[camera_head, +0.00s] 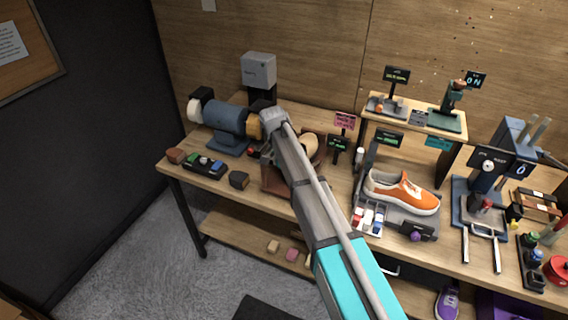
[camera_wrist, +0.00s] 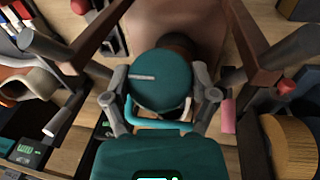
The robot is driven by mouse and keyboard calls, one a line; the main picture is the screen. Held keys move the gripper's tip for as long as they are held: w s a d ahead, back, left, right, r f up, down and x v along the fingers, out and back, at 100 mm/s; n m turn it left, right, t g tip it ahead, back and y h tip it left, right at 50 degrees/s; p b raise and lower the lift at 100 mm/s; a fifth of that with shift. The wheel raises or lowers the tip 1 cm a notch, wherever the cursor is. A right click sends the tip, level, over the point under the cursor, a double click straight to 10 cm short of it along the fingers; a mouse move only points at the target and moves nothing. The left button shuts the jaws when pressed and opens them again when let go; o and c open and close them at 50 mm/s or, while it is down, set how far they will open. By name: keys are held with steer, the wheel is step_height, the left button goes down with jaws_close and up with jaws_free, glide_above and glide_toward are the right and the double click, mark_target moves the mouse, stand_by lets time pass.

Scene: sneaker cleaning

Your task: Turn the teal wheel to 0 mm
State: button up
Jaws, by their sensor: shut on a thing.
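The teal wheel (camera_wrist: 160,90) is a round knob in the middle of the wrist view, with a pale line on its left half pointing left. My gripper (camera_wrist: 160,100) is shut on it, one finger at its left and one at its right. A teal block (camera_wrist: 160,155) lies just below the wheel, with a green-lit readout cut off by the frame's bottom edge, so its value cannot be read. In the head view my arm hides the wheel and the gripper.
Brown bars (camera_wrist: 105,30) pass close by the gripper. A blue motor (camera_head: 225,118) stands left of my arm on the bench. An orange sneaker (camera_head: 402,190) rests at the right. Small displays (camera_head: 340,143) stand close to my arm's right side.

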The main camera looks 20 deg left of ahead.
steer(key=n+h+b, duration=0.2)
steer(key=h, duration=0.1)
steer(key=n+h+b, duration=0.1)
steer(key=shift+f+t, duration=0.3)
steer(key=n+t+h+b, duration=0.1)
steer(key=n+h+b, duration=0.1)
steer(key=shift+s+h, duration=0.1)
steer(key=shift+h, duration=0.2)
steer(key=shift+r+n+h+b, duration=0.15)
steer(key=shift+n+h+b, duration=0.15)
steer(key=shift+b, duration=0.1)
steer(key=shift+r+t, duration=0.1)
steer(key=shift+t, duration=0.2)
steer(key=o, duration=1)
